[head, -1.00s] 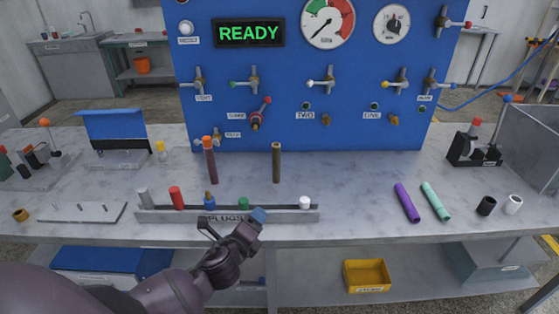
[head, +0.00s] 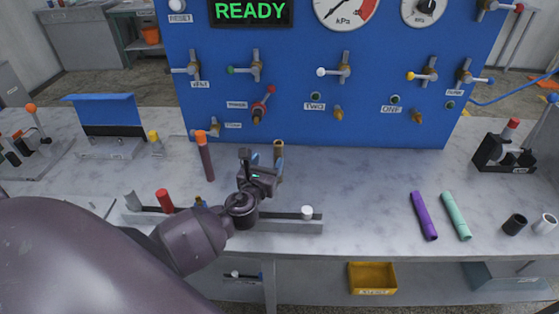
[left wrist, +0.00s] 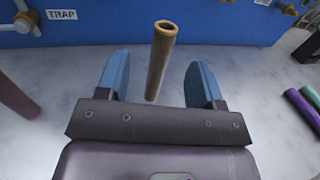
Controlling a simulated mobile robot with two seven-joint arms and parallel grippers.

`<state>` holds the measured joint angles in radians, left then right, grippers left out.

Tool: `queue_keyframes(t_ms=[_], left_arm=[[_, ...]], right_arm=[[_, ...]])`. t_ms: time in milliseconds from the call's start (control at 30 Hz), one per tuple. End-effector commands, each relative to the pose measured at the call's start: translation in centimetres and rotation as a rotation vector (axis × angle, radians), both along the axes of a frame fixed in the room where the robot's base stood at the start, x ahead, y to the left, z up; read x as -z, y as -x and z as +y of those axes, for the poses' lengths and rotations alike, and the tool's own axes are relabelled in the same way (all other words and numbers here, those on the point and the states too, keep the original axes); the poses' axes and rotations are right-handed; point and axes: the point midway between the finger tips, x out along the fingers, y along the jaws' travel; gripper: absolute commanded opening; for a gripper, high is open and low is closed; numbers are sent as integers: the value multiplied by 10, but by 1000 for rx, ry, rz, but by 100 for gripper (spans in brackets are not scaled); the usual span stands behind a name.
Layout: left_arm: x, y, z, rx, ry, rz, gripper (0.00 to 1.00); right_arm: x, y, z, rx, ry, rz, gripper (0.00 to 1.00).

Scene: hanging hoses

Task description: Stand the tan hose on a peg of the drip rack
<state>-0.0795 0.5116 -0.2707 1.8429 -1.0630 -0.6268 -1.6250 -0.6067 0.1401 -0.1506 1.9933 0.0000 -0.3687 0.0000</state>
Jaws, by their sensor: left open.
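The tan hose (head: 279,148) is a short upright tube with an open top, standing on the bench in front of the blue panel. In the head view my left gripper (head: 262,166) hides its lower part. In the left wrist view the tan hose (left wrist: 161,55) shows between and just beyond the two blue finger pads, with space on both sides. My left gripper is open and empty. A pale plate with small pegs (head: 98,205), which looks like the drip rack, lies at the left front, mostly hidden by my left arm. My right gripper is not in view.
An orange-topped brown hose (head: 206,160) stands left of my gripper. A grey plug rail (head: 290,226) lies in front. Purple (head: 424,216) and mint (head: 456,216) tubes lie to the right. The blue panel (head: 300,125) with valves rises behind.

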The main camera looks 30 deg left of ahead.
Motion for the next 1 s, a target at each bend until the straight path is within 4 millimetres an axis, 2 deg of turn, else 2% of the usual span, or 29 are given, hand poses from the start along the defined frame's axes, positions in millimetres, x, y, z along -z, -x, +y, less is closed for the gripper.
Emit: queue_keyframes(t_ms=[100, 200, 367, 700, 1000], left_arm=[[0, -17, 4, 1, 1, -1, 61], [0, -25, 7, 1, 2, -2, 61], [1, -32, 9, 0, 2, -1, 61], [9, -73, 15, 0, 2, -1, 61], [9, -80, 17, 1, 3, 0, 61]], right_arm=[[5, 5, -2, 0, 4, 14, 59], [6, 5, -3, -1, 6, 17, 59], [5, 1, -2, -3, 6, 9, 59], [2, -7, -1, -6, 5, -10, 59], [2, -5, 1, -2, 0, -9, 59]])
